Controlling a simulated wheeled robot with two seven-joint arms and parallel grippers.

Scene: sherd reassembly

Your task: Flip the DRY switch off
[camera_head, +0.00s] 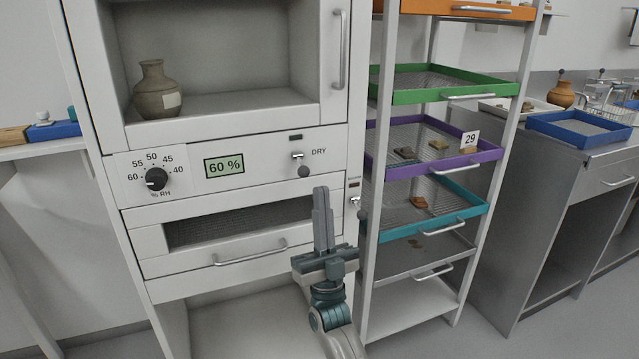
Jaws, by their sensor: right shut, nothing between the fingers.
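The DRY switch (297,156) is a small metal toggle on the white cabinet's control panel, left of the DRY label. A dark round knob (304,172) sits just below it. The small indicator (295,137) above the switch looks dark. A green display (224,166) reads 60 %. The humidity dial (156,179) is at the panel's left. My right gripper (321,190) is shut and empty, pointing up in front of the cabinet, below and slightly right of the switch, apart from it in the picture. My left gripper is not in view.
A clay jar (157,92) stands in the cabinet's upper chamber. A drawer with a handle (250,254) lies below the panel. A rack with green, purple (480,156) and teal trays holding sherds stands close on the right. A blue tray (580,129) is on the far-right counter.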

